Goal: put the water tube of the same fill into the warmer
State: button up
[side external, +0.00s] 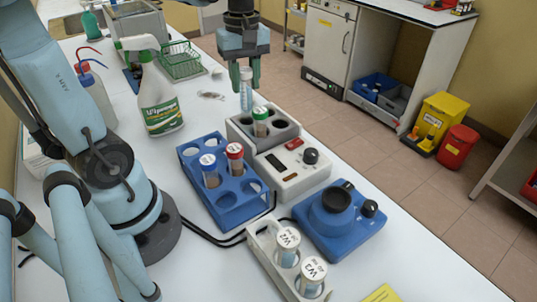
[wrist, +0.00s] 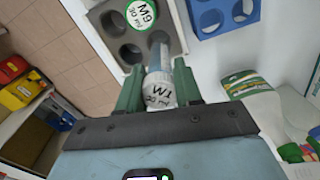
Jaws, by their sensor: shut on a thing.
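My gripper (side external: 246,80) is shut on the water tube W1 (side external: 246,98), which has a white cap marked W1 in the wrist view (wrist: 160,88). The tube hangs upright at the back end of the grey warmer block (side external: 286,132). In the wrist view its lower end overlaps the block (wrist: 110,28) near a hole; I cannot tell whether it is inside. A green-capped tube, M9 (side external: 260,121), stands in a warmer hole and also shows in the wrist view (wrist: 140,14). The small fill marks are hard to read. Tubes W2 (side external: 287,246) and W3 (side external: 312,276) stand in a pale rack (side external: 262,245).
A blue rack (side external: 225,197) with red-capped (side external: 235,158) and white-capped (side external: 209,170) tubes stands left of the warmer. A blue mixer (side external: 342,225) is in front. A spray bottle (side external: 157,100) and green wire basket (side external: 180,60) stand to the left.

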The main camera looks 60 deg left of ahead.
aim_at(246, 100)
jog(key=shift+f, duration=3.1)
jog(key=o, duration=1.1)
notch_tip(246, 100, up, 12)
jog(key=shift+r, duration=0.1)
jog(key=shift+f, duration=5.8)
